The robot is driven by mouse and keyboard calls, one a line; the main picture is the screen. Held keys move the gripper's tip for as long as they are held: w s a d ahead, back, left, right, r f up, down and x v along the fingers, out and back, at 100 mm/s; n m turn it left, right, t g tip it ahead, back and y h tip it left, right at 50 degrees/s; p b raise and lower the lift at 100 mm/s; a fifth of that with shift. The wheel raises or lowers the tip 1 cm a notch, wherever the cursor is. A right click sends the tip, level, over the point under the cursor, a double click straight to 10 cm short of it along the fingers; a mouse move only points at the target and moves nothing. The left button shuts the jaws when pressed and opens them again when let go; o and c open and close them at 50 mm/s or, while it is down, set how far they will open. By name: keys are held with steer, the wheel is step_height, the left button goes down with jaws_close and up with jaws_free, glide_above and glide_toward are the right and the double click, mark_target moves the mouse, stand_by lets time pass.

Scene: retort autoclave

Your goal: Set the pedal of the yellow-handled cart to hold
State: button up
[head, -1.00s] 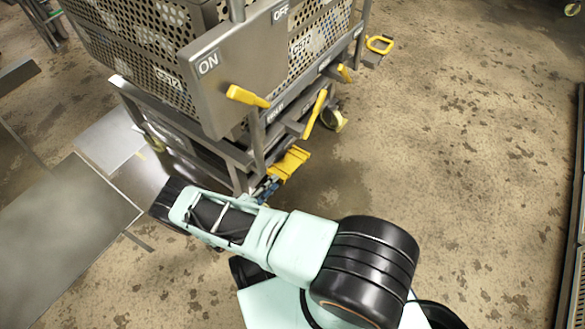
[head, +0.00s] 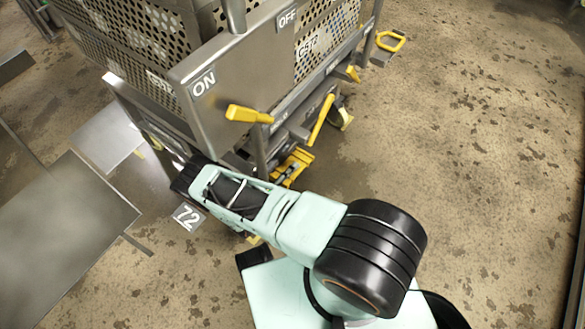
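The metal cart with yellow handles (head: 222,88) stands at upper left, its corner towards me. A panel on it is marked ON and OFF. A yellow lever (head: 248,114) sticks out of the panel, and a longer yellow lever (head: 322,118) slants below it to the right. A yellow pedal-like part (head: 293,167) sits low at the cart's base, partly hidden behind my arm; I cannot read its setting. My arm reaches left across the cart's lower corner, ending in a black part. My gripper's fingers are hidden.
A flat grey metal surface (head: 65,230) lies at lower left. The floor to the right is open.

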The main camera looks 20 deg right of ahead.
steer(key=shift+c, duration=0.2)
jaws_close()
steer(key=shift+f+t+h, duration=0.1)
steer(key=shift+t+h, duration=0.2)
steer(key=shift+h, duration=0.2)
stand_by(0.4)
steer(key=shift+o, duration=0.2)
jaws_free()
